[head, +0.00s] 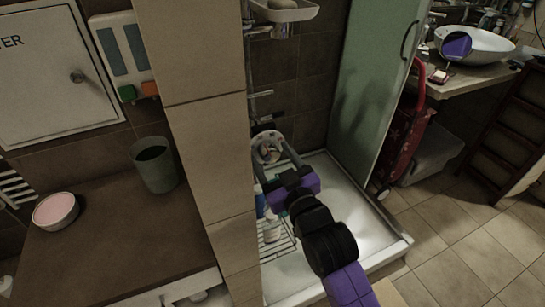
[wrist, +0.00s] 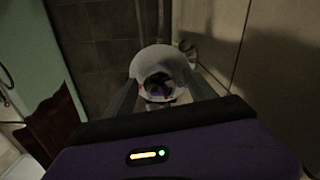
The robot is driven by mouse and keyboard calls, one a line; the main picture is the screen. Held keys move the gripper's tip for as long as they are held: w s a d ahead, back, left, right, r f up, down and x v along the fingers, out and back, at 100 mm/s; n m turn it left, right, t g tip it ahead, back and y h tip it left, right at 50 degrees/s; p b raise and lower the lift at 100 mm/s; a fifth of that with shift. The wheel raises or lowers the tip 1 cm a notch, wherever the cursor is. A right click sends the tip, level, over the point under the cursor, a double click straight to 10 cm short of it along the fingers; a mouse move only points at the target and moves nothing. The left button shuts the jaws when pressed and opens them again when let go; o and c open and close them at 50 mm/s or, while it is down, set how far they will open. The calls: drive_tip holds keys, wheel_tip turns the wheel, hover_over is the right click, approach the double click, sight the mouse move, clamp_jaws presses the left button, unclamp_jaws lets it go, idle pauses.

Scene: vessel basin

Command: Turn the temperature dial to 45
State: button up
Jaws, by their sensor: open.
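My gripper (head: 268,148) reaches into the shower, close to the tiled back wall. Its fingers stand apart and look empty. In the wrist view a pale rounded fitting (wrist: 156,58) with a dark round middle lies ahead, between the fingers of my gripper (wrist: 160,92). It may be the temperature dial, but no numbers or markings can be read. Whether the fingers touch it cannot be told.
A tiled pillar (head: 200,120) stands left of my arm. A greenish glass panel (head: 375,75) stands right. A wire rack (head: 277,240) with bottles sits low in the shower. A red trolley (head: 408,135) stands beyond the glass; the floor at right is clear.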

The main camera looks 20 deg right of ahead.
drive_tip(key=c, duration=1.4)
drive_tip(key=m, duration=0.4)
drive_tip(key=shift+m+b, duration=0.35)
drive_tip(key=shift+m, duration=0.05)
drive_tip(key=m, duration=0.4)
drive_tip(key=shift+m, duration=0.3)
drive_tip(key=m, duration=0.4)
drive_tip(key=shift+r, duration=0.1)
drive_tip(key=shift+m+p, duration=0.45)
drive_tip(key=shift+m, duration=1.85)
